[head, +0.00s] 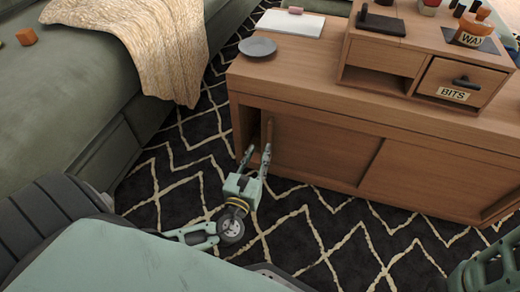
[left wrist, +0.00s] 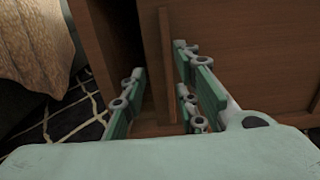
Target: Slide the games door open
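The wooden cabinet has two sliding doors along its front: a left door (head: 315,150) and a right door (head: 430,182). No label naming the games door is readable on either. A dark gap shows at the cabinet's left end, beside the left door's edge. My left gripper (head: 255,157) is open at that edge, low in front of the cabinet. In the left wrist view an upright wooden strip (left wrist: 167,65) stands between its spread fingers (left wrist: 157,95), with space on both sides. I cannot tell whether either finger touches it. A green part of my right arm shows at the lower right; its fingertips are not visible.
The cabinet top bears a grey plate (head: 257,46), a white pad (head: 290,23) and a small unit with a BITS drawer (head: 460,85). A green sofa (head: 60,110) with a cream blanket (head: 150,40) stands at left. The patterned rug (head: 330,235) before the cabinet is clear.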

